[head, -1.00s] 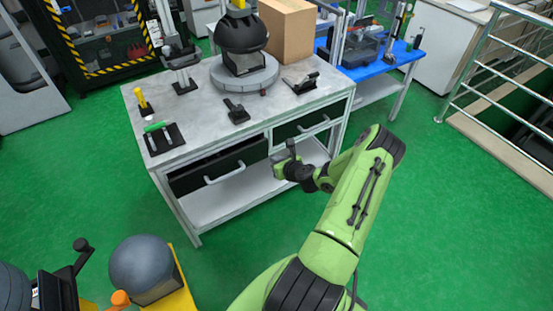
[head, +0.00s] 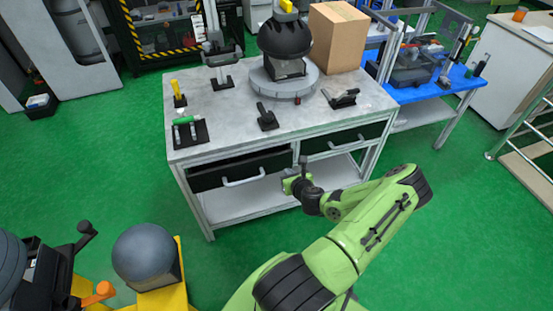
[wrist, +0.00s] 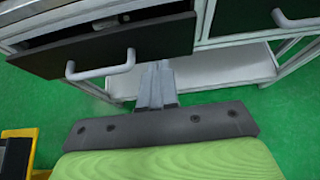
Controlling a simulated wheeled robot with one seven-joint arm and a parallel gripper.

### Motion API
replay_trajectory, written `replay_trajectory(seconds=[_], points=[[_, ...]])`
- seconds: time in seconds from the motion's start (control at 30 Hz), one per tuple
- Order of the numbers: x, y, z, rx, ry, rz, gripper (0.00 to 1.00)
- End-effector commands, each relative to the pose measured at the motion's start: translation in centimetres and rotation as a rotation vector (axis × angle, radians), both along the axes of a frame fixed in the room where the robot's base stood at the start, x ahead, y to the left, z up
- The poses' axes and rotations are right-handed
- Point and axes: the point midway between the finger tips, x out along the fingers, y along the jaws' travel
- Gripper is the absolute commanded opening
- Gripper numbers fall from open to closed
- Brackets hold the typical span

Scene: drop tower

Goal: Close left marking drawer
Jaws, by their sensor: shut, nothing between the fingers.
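The left marking drawer (head: 222,179) has a dark front and a pale bar handle (head: 245,179). It stands slightly out of the workbench, with a dark gap along its top edge. In the wrist view the drawer front (wrist: 160,50) fills the upper left, with its handle (wrist: 100,68) left of my fingers. My gripper (head: 289,183) is just right of and in front of this drawer's right end. In the wrist view my gripper (wrist: 155,66) is shut and empty, its fingertips at the lower edge of the drawer front. Whether they touch it, I cannot tell.
The right drawer (head: 345,139) is beside it and looks closed. The bench top (head: 225,125) holds a helmet on a round stand (head: 285,50), a cardboard box (head: 337,38) and several small tools. A lower shelf (head: 240,203) is below the drawers. Green floor is free in front.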

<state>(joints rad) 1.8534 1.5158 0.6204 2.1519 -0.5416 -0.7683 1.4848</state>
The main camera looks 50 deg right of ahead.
Motion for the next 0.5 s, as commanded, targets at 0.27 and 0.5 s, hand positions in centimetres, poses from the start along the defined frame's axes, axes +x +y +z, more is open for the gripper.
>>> replay_trajectory(seconds=[0.27, 0.5], points=[[4.6, -3.1, -3.4, -0.002, -0.001, 0.002, 0.0], [7.6, -5.2, -3.4, -0.003, -0.001, 0.001, 0.0]])
